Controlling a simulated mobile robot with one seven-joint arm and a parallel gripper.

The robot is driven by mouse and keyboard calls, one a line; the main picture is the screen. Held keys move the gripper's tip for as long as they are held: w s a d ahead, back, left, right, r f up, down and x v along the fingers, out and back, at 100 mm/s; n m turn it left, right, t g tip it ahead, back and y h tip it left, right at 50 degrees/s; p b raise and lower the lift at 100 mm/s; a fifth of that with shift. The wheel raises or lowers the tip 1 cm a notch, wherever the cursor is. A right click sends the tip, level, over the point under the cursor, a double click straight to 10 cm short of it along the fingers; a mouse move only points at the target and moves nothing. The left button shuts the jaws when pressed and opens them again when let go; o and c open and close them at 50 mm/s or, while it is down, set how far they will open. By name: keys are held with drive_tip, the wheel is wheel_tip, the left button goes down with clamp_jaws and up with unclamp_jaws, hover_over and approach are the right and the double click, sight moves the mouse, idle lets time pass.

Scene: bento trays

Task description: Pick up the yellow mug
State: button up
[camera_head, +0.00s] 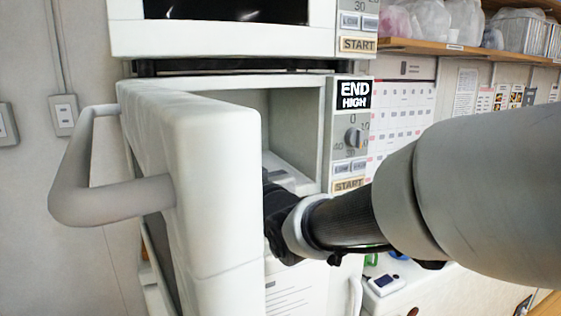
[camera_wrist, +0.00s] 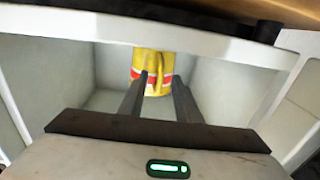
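The yellow mug (camera_wrist: 152,66) shows in the wrist view, standing inside the open microwave near its back wall. It has red and white bands, and its handle faces my gripper. My gripper (camera_wrist: 160,80) points into the microwave with its two fingers apart and empty. The fingertips overlap the lower part of the mug in the picture, but I cannot tell whether they touch it. In the head view the mug is hidden, and my arm reaches behind the open door of the microwave (camera_head: 347,218).
The thick white microwave door (camera_head: 215,150) with its grey handle (camera_head: 85,165) stands open left of my arm. A second microwave (camera_head: 225,38) sits above. The microwave's side walls and upper edge are close around my gripper. A shelf (camera_head: 460,50) with bags is at the upper right.

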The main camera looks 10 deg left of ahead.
clamp_jaws()
drive_tip(key=shift+r, duration=0.15)
drive_tip(key=shift+r, duration=0.1)
